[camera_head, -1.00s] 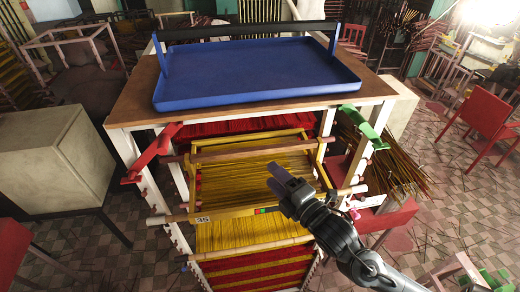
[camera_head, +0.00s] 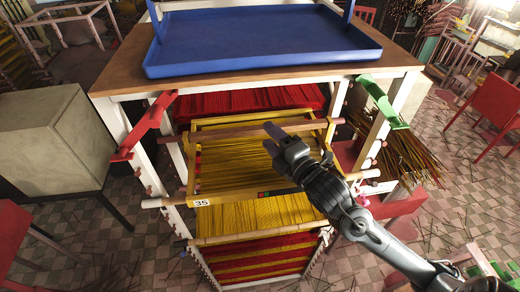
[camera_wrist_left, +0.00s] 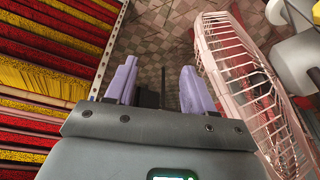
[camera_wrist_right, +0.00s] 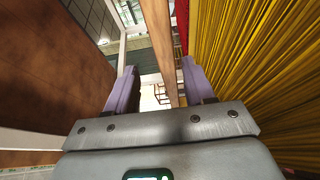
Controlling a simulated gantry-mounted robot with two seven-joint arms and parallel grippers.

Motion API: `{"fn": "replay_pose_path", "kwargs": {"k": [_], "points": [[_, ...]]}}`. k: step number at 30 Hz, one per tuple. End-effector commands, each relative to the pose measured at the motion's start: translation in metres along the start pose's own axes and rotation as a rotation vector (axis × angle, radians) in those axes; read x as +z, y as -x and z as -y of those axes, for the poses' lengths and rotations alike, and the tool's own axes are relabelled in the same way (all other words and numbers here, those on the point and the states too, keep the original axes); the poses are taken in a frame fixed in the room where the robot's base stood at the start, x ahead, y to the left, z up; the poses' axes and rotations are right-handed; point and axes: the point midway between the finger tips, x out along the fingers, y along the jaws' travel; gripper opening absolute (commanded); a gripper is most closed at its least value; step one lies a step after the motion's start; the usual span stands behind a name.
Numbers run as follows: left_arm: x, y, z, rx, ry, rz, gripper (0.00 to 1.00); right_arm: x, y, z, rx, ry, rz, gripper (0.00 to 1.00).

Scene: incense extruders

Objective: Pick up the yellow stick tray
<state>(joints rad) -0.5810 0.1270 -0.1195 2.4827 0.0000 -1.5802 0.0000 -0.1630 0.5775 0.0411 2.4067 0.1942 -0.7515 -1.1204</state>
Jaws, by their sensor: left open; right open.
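The yellow stick tray (camera_head: 236,197) is a yellow frame filled with yellow sticks, with a "35" label at its front left corner. It sits in the rack under the tabletop, above more stick layers. A brown wooden bar (camera_head: 225,134) crosses its rear part. My right gripper (camera_head: 279,141) is open over the tray near this bar. In the right wrist view the bar (camera_wrist_right: 160,45) runs between the open fingers (camera_wrist_right: 160,88), with yellow sticks at right; contact cannot be told. My left gripper (camera_wrist_left: 160,82) is open and empty beside red and yellow stick layers, and out of the head view.
A blue tray (camera_head: 260,58) stands on the brown tabletop (camera_head: 110,80). Red (camera_head: 147,125) and green (camera_head: 383,103) brackets flank the rack. A pink fan cage (camera_wrist_left: 250,90) is close right of my left gripper. A grey box (camera_head: 45,140) stands at left.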

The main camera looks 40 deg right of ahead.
Motion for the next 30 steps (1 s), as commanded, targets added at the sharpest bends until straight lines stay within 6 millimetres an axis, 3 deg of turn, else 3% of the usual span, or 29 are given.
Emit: {"fn": "replay_pose_path", "kwargs": {"k": [13, 23, 30], "points": [[-0.006, 0.016, -0.001, 0.006, 0.008, 0.000, 0.53, -0.002, -0.046, 0.006, 0.001, 0.000, 0.001, 0.53], [-0.006, 0.016, -0.002, 0.009, 0.011, -0.001, 0.53, -0.002, -0.052, 0.008, 0.000, 0.000, 0.000, 0.53], [-0.006, 0.016, -0.001, 0.006, 0.007, 0.000, 0.53, -0.002, -0.052, 0.008, 0.000, 0.000, 0.000, 0.20]]}}
